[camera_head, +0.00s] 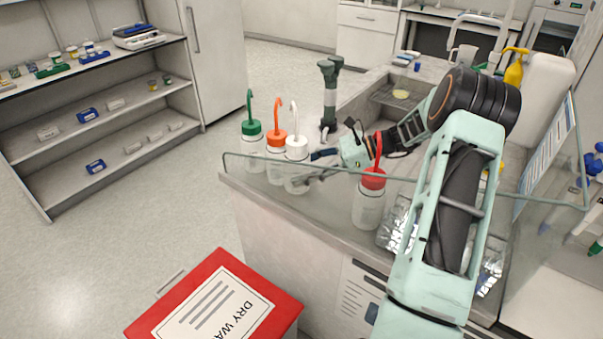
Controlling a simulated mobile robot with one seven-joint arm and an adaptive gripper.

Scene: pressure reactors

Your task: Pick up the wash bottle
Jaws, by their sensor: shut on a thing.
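Several wash bottles stand at the near left end of the counter, behind a clear glass pane. They include a green-capped bottle (252,140), an orange-capped bottle (276,142) and a white-capped wash bottle (297,150). The white-capped one is upright with its curved spout up. My gripper (313,168) reaches from the right, its dark fingers shut on the white-capped bottle's body. The far side of that grasp is hidden. A red-capped wash bottle (369,200) stands apart, nearer and to the right, below my wrist.
The glass pane (340,172) edges the counter front. A dark-headed stand (329,95) rises close behind my gripper. Crumpled foil (395,232) lies right of the red-capped bottle. A red dry-waste bin (215,305) stands on the floor. A sink (398,95) lies behind.

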